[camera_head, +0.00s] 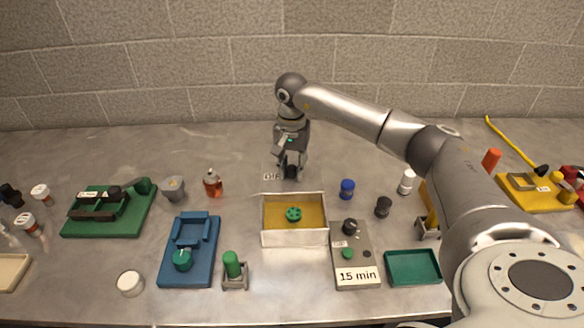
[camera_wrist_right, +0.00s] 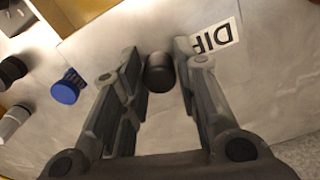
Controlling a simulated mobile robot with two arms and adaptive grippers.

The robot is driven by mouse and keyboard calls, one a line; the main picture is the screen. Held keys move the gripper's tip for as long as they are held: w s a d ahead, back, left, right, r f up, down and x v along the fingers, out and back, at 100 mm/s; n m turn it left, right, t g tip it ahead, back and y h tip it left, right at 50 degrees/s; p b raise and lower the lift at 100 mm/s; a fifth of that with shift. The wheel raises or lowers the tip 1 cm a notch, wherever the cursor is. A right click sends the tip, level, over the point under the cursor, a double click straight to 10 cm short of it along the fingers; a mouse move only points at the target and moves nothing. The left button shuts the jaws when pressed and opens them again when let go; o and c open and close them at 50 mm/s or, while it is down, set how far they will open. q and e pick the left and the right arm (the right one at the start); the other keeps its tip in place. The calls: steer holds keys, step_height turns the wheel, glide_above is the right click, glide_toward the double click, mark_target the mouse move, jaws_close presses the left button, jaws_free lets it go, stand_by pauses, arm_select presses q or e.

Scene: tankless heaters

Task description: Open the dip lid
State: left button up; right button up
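A black cylindrical knob (camera_wrist_right: 160,72) stands by a white label reading DIP (camera_wrist_right: 214,38) in the right wrist view. The label also shows in the head view (camera_head: 271,177), on the grey surface behind an open-topped box (camera_head: 265,232). I cannot make out the lid's edges around the knob. My right gripper (camera_head: 291,165) points down over the knob. In the wrist view its fingers (camera_wrist_right: 162,62) are spread on either side of the knob, with narrow gaps showing. My left gripper is not in view.
A blue-capped bottle (camera_head: 347,189) and a black cap (camera_head: 383,207) stand right of the box. A grey 15 min timer (camera_head: 356,274), green tray (camera_head: 412,282) and blue holder (camera_head: 172,271) are at the front. The surface behind the box, left of my gripper, is fairly clear.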

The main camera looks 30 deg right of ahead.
mark_target(292, 166)
steer(key=shift+o, duration=1.3)
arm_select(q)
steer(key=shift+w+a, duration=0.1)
arm_select(e)
steer(key=shift+r, duration=0.1)
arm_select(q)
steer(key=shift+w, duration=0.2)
arm_select(e)
step_height(292, 166, up, 12)
